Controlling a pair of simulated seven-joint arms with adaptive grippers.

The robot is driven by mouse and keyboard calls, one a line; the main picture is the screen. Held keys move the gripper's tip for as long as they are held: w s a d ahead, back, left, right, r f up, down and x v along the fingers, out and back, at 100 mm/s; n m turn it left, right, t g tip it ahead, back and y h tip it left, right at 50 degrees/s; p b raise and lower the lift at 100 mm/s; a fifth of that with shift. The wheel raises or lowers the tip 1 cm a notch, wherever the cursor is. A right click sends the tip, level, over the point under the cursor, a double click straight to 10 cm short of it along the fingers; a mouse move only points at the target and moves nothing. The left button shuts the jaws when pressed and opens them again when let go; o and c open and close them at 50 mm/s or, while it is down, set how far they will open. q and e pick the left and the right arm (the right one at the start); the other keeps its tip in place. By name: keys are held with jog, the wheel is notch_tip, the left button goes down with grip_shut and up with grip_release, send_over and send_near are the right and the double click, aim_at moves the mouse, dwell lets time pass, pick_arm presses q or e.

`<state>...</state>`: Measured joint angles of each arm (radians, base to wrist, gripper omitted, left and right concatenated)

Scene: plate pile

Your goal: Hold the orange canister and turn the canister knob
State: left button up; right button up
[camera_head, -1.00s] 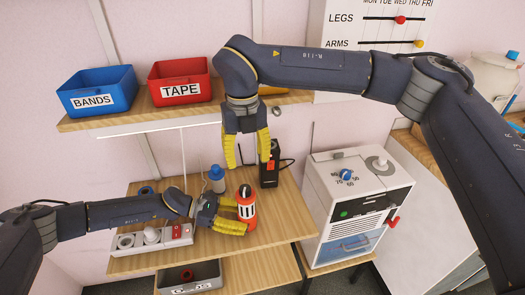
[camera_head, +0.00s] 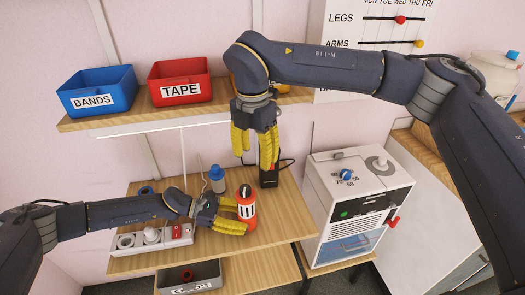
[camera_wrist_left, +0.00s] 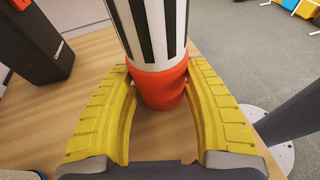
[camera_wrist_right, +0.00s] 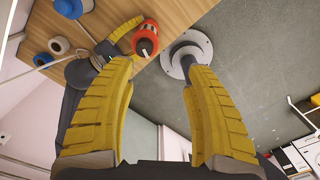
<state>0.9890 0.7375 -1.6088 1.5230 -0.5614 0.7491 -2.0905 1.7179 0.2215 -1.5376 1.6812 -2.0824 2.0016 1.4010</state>
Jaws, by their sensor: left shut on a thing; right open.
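The orange canister (camera_head: 246,210) has a white band with black stripes and a dark knob (camera_head: 245,190) on top. It stands upright on the wooden table. My left gripper (camera_head: 238,218) is shut around its lower part; the left wrist view shows the yellow fingers on either side of the canister's orange base (camera_wrist_left: 160,85). My right gripper (camera_head: 254,160) is open and empty, fingers pointing down, above and behind the canister. In the right wrist view the canister (camera_wrist_right: 146,32) and its knob (camera_wrist_right: 145,48) lie beyond the fingers, apart from them.
A black device (camera_head: 268,179) stands just behind the canister, partly behind a right finger. A blue-topped bottle (camera_head: 217,181) and a power strip (camera_head: 150,239) are to the left. A white machine (camera_head: 358,200) stands at right. Blue (camera_head: 97,91) and red (camera_head: 180,82) bins sit on the shelf above.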

jog(key=shift+w+d+r+m, duration=0.15)
jog(key=shift+d+m, duration=0.3)
jog(key=shift+m, duration=0.1)
jog(key=shift+w+d+r+m, duration=0.1)
jog(key=shift+d+m, duration=0.35)
jog(key=shift+m, duration=0.1)
pick_arm(q)
jog(key=o, duration=1.1)
jog(key=shift+a, duration=0.1)
